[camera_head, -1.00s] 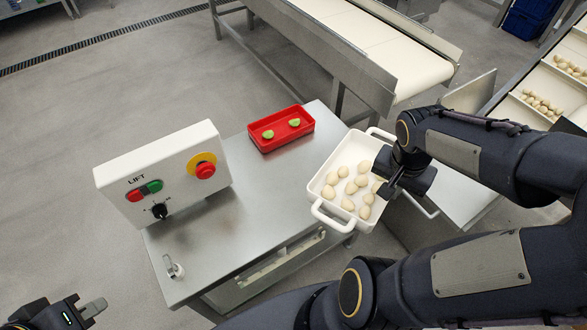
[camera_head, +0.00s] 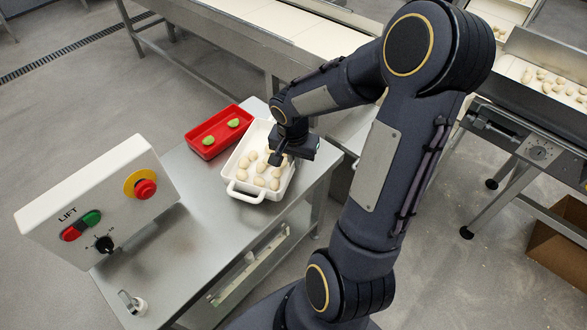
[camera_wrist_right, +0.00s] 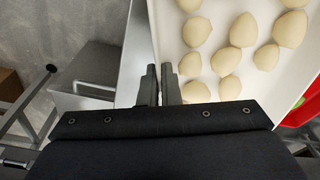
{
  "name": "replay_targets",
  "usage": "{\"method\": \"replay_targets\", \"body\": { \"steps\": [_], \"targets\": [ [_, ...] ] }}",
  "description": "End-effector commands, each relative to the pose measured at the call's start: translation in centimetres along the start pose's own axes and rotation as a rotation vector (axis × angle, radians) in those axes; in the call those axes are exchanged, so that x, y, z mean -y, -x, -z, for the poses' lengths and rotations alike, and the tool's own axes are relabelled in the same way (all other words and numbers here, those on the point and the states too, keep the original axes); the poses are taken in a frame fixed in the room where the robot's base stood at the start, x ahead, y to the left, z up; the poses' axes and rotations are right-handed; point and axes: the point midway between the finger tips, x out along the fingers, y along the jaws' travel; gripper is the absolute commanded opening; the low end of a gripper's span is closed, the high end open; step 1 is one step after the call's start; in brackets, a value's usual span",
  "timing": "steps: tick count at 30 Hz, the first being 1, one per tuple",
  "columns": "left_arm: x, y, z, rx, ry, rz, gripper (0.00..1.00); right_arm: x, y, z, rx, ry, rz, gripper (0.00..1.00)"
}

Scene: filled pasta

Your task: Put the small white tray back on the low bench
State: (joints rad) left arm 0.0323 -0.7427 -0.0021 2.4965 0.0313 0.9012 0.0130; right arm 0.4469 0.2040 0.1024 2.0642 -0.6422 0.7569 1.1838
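The small white tray (camera_head: 239,188) holds several pale dough pieces (camera_head: 262,168) and is over the right part of the low steel bench (camera_head: 213,228), beside the red tray. I cannot tell whether its underside touches the bench top. My right gripper (camera_head: 277,156) is at the tray's right wall. In the right wrist view the two fingers (camera_wrist_right: 159,80) sit either side of the tray wall (camera_wrist_right: 162,35), shut on it. The wrist hides part of the tray's right side. My left gripper is not in view.
A red tray (camera_head: 193,139) with two green pieces stands behind the white tray. A white LIFT control box (camera_head: 115,195) stands on the bench's left. A conveyor (camera_head: 270,38) runs behind. Bare bench top lies in front.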

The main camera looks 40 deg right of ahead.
Motion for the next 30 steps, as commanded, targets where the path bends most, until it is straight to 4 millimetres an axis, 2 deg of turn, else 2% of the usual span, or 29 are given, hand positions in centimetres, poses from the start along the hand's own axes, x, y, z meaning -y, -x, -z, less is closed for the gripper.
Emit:
{"method": "replay_targets", "body": {
  "steps": [3,9,21,22,26,30],
  "targets": [
    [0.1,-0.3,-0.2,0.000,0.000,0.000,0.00,0.6,-1.0,0.1,0.000,0.000,0.002,0.00],
    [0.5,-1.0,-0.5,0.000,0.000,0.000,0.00,0.5,-3.5,-0.2,0.000,0.000,0.001,0.00],
    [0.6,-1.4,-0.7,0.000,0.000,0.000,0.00,0.5,-3.9,-0.2,-0.002,0.000,0.003,0.00],
    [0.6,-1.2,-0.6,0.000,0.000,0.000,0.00,0.4,-3.8,-0.3,0.000,0.000,0.001,0.07],
    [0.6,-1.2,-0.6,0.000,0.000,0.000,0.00,0.4,-3.8,-0.3,0.000,0.000,0.000,0.24],
    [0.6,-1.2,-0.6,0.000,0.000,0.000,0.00,0.4,-3.8,-0.3,0.000,0.000,0.000,0.25]
  ]
}}
